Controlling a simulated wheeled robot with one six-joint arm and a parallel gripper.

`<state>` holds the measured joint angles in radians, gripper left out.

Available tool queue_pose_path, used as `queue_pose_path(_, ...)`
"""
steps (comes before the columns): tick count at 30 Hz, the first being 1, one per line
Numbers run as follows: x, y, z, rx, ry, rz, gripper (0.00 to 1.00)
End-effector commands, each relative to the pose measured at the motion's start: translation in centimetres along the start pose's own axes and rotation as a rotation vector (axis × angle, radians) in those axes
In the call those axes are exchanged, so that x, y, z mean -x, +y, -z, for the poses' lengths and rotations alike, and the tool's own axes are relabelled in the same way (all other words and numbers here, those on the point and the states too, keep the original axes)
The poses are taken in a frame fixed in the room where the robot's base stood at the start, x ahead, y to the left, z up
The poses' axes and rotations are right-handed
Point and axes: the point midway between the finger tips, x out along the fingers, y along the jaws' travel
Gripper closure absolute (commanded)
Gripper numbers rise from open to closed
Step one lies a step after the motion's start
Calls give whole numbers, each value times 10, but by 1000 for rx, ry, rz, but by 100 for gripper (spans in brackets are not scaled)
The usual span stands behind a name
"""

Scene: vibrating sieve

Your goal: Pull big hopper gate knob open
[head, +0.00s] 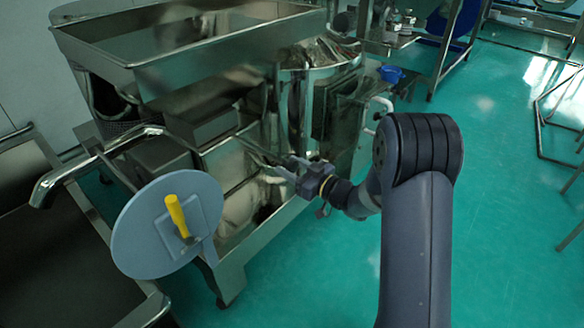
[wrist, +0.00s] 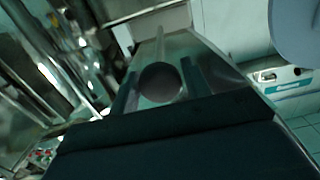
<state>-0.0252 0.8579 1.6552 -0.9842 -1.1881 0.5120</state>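The gate knob (wrist: 160,82) is a dark round ball in the middle of the wrist view, with a thin pale rod behind it. My gripper (wrist: 160,70) has its two fingers apart, one on each side of the knob. A narrow gap shows on the left of the knob; on the right I cannot tell whether finger and knob touch. In the head view my gripper (head: 287,170) is open in front of the steel hopper machine (head: 190,75), at the end of a thin rod. The knob is not clear there.
A grey round disc (head: 145,235) with a yellow handle (head: 176,215) stands left of my gripper. A bent steel pipe (head: 75,170) is farther left. A blue object (head: 391,74) lies behind my arm. The green floor (head: 500,170) on the right is mostly clear.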

Motion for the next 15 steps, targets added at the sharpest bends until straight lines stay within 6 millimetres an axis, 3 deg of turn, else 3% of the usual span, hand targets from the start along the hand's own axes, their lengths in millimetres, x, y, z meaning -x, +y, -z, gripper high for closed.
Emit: queue_pose_path(15,0,0,0,0,0,0,97)
